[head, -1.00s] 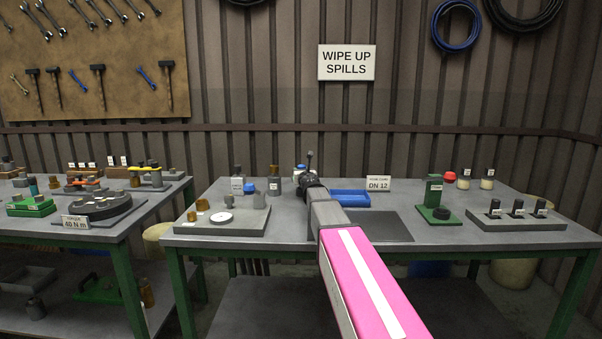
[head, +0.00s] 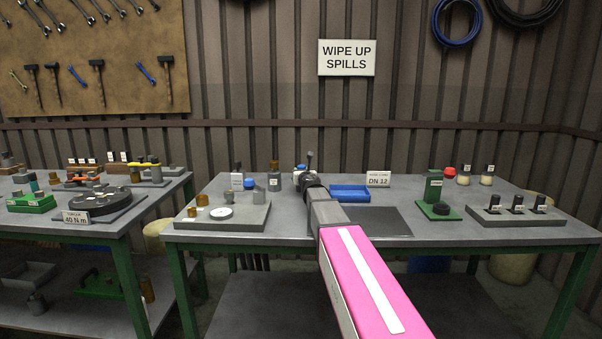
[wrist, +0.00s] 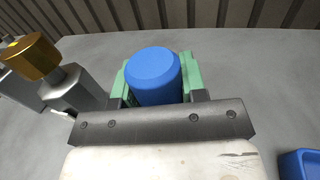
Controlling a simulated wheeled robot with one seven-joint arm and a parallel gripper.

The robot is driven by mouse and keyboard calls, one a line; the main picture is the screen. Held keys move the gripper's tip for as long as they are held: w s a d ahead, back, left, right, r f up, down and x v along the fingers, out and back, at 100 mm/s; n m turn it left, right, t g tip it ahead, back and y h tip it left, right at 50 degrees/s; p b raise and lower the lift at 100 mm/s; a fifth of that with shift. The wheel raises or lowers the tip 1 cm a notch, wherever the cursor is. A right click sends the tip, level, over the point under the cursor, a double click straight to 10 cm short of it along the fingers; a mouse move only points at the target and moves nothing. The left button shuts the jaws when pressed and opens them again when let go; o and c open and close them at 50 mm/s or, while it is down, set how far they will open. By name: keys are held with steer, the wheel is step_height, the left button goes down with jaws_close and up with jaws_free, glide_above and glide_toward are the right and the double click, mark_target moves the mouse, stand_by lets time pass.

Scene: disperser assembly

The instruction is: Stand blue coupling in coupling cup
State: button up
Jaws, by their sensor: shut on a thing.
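The blue coupling (wrist: 154,76) is a blue cylinder with a rounded top edge, seen from above in the wrist view. My gripper (wrist: 153,88) is shut on it, with green pads on both sides. In the head view my gripper (head: 301,175) is over the back middle of the bench, largely hidden by my own arm. The coupling's lower end is hidden, so I cannot tell whether it touches anything. I cannot clearly pick out the coupling cup.
A grey fixture plate (head: 250,219) with brass pieces and a white disc is at left. A brass-topped grey part (wrist: 76,90) stands close left of my gripper. A blue tray (head: 350,193) is at right, with a dark mat (head: 385,222) in front.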

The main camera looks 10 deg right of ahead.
steer(key=shift+f, duration=0.25)
steer(key=o, duration=1.3)
steer(key=shift+c, duration=0.2)
steer(key=shift+s, duration=0.15)
steer(key=s, duration=1)
steer(key=shift+s+d, duration=0.25)
steer(key=shift+d, duration=0.1)
